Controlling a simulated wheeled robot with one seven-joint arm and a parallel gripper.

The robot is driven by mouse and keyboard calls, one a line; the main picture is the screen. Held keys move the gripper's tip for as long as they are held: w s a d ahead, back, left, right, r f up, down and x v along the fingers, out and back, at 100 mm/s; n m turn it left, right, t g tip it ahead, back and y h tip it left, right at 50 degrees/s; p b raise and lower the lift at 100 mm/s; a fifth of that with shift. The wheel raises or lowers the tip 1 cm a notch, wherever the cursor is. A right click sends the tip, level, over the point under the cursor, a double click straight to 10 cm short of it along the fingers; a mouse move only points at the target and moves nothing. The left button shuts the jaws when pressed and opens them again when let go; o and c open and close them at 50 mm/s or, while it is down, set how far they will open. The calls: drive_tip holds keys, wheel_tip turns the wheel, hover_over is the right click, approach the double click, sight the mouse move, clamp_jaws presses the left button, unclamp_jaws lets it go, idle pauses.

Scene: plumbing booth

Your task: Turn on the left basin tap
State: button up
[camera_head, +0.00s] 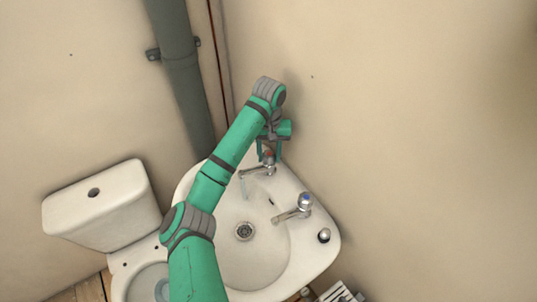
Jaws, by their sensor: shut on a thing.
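The left basin tap (268,158) stands at the back of the white basin (290,253) and has a red-marked top. Its spout points left over the bowl. A thin pale streak (243,186) below the spout end looks like running water. My gripper (269,151) comes down from above with a finger on each side of the tap's top and is shut on it. My arm hides the left part of the basin.
A white toilet with its cistern (98,205) is at the left. A grey pipe (180,75) runs up the wall behind my arm. A small round metal knob (324,236) sits on the basin's right rim. The wall is close behind the taps.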

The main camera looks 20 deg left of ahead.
sight(269, 154)
drive_tip(key=shift+w+r+n, duration=0.15)
drive_tip(key=shift+n, duration=0.55)
drive_tip(key=o, duration=1.1)
drive_tip(key=shift+c, duration=0.2)
wheel_tip(269, 154, up, 11)
drive_tip(key=shift+f, duration=0.2)
